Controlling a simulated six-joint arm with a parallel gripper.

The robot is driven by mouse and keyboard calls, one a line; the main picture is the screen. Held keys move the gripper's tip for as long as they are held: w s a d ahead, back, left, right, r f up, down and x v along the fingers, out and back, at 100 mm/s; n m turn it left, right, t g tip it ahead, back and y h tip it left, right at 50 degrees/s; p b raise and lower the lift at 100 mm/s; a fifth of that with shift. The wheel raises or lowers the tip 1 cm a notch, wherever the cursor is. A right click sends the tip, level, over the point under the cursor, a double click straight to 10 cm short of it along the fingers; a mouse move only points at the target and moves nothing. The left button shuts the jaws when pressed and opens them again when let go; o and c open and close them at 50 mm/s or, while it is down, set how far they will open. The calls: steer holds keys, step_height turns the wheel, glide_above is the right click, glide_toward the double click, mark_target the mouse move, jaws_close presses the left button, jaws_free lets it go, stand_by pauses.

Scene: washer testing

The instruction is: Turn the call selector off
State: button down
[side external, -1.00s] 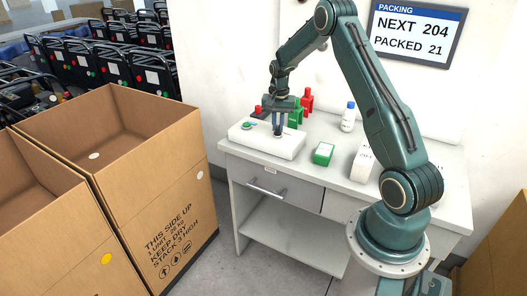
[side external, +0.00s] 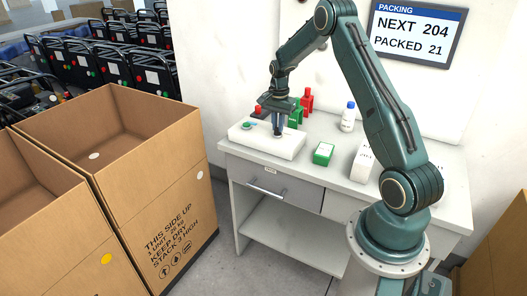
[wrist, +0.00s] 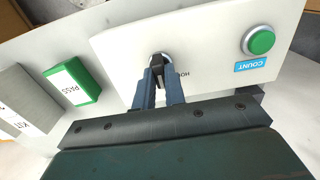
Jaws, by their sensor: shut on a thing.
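The call selector is a small dark knob with a pale ring (wrist: 160,60) on a white control box (side external: 262,151). My gripper (wrist: 158,84) is over the box, pointing down, with its two blue-grey fingers on either side of the knob and shut on it. In the side external view my gripper (side external: 279,130) hides the knob. A printed label beside the knob is partly covered by a finger, so I cannot read it all. The exact setting of the knob is not clear.
A green button (wrist: 262,41) with a blue COUNT label (wrist: 250,64) is on the same box. A green PASS block (wrist: 72,84) and a white carton (side external: 362,163) stand on the bench. Red and green stands (side external: 306,102) and a blue-capped bottle (side external: 348,117) are behind.

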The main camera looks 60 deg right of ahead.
steer(key=c, duration=1.5)
jaws_free()
steer(key=shift+o, duration=0.2)
steer(key=shift+r, duration=0.2)
step_height(320, 180, up, 14)
steer(key=shift+f, duration=0.2)
